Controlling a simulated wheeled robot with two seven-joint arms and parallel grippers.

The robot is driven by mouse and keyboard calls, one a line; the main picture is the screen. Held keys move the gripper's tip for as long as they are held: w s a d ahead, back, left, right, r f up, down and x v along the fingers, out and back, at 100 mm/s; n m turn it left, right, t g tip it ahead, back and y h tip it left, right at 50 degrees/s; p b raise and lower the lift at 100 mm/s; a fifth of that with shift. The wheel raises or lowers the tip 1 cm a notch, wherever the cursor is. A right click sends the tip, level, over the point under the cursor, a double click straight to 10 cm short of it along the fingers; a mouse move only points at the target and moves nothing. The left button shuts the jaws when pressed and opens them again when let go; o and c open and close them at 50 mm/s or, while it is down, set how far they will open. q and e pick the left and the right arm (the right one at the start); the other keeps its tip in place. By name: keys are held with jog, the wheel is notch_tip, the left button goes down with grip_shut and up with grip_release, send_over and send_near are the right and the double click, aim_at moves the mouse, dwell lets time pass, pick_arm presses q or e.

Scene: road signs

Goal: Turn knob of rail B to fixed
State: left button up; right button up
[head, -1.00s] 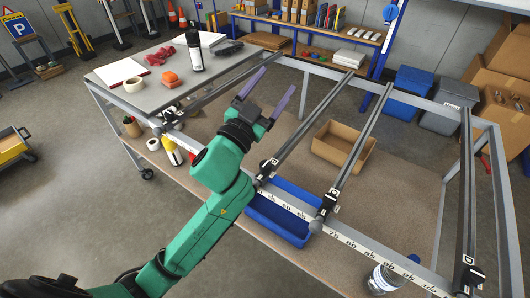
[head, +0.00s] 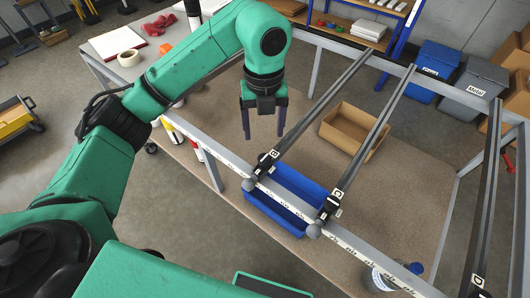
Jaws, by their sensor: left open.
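Rail B (head: 318,106) is a grey bar running from the front beam (head: 290,206) up to the back of the frame. Its front end has a black clamp with a small white letter plate (head: 275,153), too small to read surely. A round grey knob (head: 249,184) sits at the front of this clamp. Its setting cannot be told. My left gripper (head: 264,136) is open and empty, with two dark purple fingers pointing down. It appears just behind and above the clamp, apart from the knob. My right gripper is not in view.
A similar rail (head: 375,132) with its own knob (head: 314,231) stands to the right, and another rail (head: 484,205) at the far right. A blue bin (head: 285,215) and a cardboard box (head: 350,128) lie below the frame. A clear bottle (head: 388,277) stands near the front.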

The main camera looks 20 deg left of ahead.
aim_at(264, 157)
pick_arm(q)
notch_tip(264, 157, down, 10)
jog(key=p, duration=0.2)
jog(key=shift+w+a+r+p, duration=0.1)
jog(key=shift+w+p, duration=0.05)
jog(key=shift+p, duration=0.15)
jog(key=shift+f, duration=0.4)
grip_shut()
